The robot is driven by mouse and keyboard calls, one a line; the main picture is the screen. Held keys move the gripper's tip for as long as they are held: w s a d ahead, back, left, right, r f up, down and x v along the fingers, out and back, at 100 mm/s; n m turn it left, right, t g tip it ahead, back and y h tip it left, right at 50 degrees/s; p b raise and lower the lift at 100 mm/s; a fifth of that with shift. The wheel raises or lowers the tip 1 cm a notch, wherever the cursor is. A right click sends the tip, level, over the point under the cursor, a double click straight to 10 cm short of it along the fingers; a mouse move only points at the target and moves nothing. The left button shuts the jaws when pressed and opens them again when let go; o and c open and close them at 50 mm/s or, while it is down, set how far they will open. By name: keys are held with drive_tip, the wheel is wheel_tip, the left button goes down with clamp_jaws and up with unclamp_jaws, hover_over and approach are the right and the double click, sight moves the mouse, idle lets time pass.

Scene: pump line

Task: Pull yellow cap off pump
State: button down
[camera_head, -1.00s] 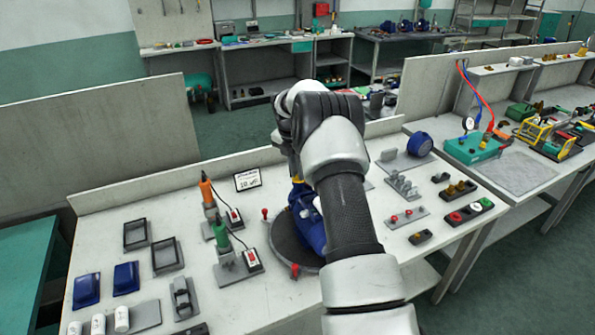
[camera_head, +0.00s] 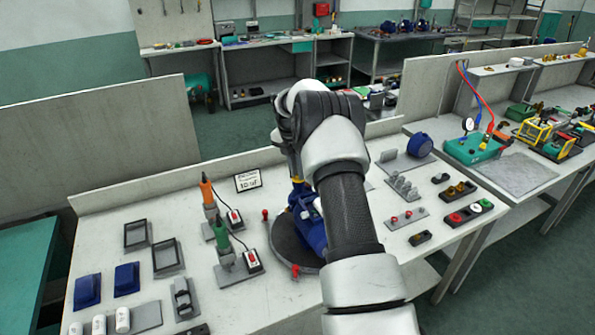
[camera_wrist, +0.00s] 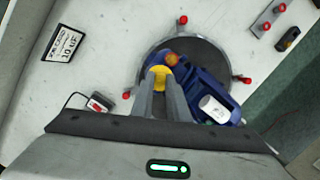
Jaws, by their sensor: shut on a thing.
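The blue pump (camera_head: 309,222) sits on a dark round turntable (camera_head: 287,245), partly hidden behind my arm in the head view. The wrist view shows the pump (camera_wrist: 202,77) from above, with a white cylindrical part (camera_wrist: 214,109) on it and an orange-brown round part beside the cap. The yellow cap (camera_wrist: 161,76) lies between the tips of my gripper (camera_wrist: 161,84), which is shut on it. The cap is at or very near the pump's edge; I cannot tell whether it is still seated. Much of the cap is hidden by the fingers.
Red knobs (camera_wrist: 127,95) stand around the turntable's rim. Orange and green screwdrivers (camera_head: 222,236) stand left of it. A small sign (camera_head: 248,180) stands behind. Blue covers and empty frames lie at left; small fittings (camera_head: 403,188) lie at right.

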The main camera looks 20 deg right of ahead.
drive_tip(key=shift+r+p, duration=1.15)
drive_tip(key=shift+r, duration=0.8)
